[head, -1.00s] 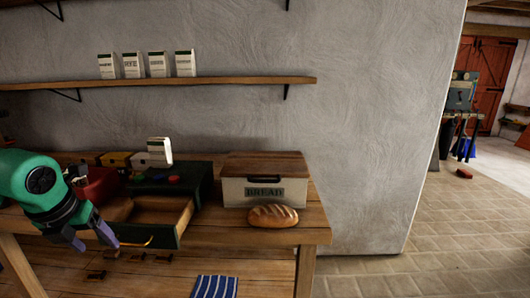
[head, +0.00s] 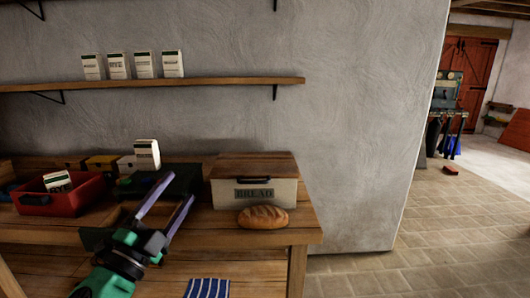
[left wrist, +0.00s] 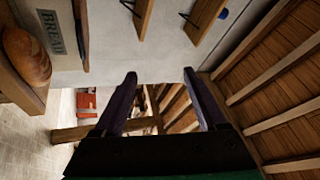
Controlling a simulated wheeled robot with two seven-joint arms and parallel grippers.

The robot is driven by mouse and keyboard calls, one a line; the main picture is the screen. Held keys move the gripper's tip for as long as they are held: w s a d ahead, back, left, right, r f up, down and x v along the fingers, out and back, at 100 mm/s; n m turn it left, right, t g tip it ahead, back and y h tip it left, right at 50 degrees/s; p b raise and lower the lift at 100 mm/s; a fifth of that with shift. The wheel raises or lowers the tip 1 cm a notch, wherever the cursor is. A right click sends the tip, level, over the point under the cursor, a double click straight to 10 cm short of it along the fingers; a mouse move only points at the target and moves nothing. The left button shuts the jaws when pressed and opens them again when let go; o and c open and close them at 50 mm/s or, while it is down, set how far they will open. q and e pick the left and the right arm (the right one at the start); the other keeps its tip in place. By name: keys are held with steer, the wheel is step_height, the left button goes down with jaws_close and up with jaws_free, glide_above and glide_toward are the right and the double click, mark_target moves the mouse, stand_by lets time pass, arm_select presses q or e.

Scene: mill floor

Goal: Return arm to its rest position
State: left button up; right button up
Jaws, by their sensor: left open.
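My left gripper (head: 177,188) is in front of the workbench, with its two purple fingers spread apart and pointing up and to the right. Nothing is between them. It also shows in the left wrist view (left wrist: 160,76), open and empty, with the wall and roof beams beyond. Its fingers cover part of the dark green drawer box (head: 205,172) on the bench. I cannot tell how far its drawer is out, as my gripper hides the front. My right gripper is not in view.
A bread box (head: 275,192) and a loaf (head: 263,217) sit right of the gripper on the bench. A red bin (head: 85,197) stands left. A white packet (head: 147,154) stands behind. A wall shelf (head: 220,81) holds several packets. Open floor (head: 440,230) lies right.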

arm_select(q)
steer(key=s+a+f+n+g+y, duration=0.1)
steer(key=a+f+n+g+y, duration=0.3)
steer(key=f, duration=0.3)
steer(key=s+a+f+n+g+y, duration=0.1)
steer(key=a+f+n+y, duration=0.2)
steer(key=f+n, duration=0.35)
steer(key=s+a+f+n+g+y, duration=0.1)
steer(key=a+f+n+g+y, duration=0.25)
steer(key=f, duration=0.45)
steer(key=s+d+f+n+g+h, duration=0.1)
steer(key=s+d+f+g+h, duration=0.15)
steer(key=s+f+g, duration=0.45)
steer(key=s+d+f+n+g+h, duration=0.1)
steer(key=s+d+f+n+g, duration=0.15)
steer(key=s+f, duration=0.75)
steer(key=s+f+g+p, duration=0.1)
steer(key=s+f+p, duration=0.25)
steer(key=f, duration=1.65)
steer(key=s+a+f+p, duration=0.1)
steer(key=s+f, duration=0.4)
steer(key=s, duration=0.3)
steer(key=s+a+f+m+g, duration=0.1)
steer(key=s+f, duration=0.5)
steer(key=s, duration=0.2)
steer(key=shift+s+a+f+y+p, duration=0.2)
steer(key=shift+f+y+p, duration=0.1)
steer(key=shift+y+p, duration=0.1)
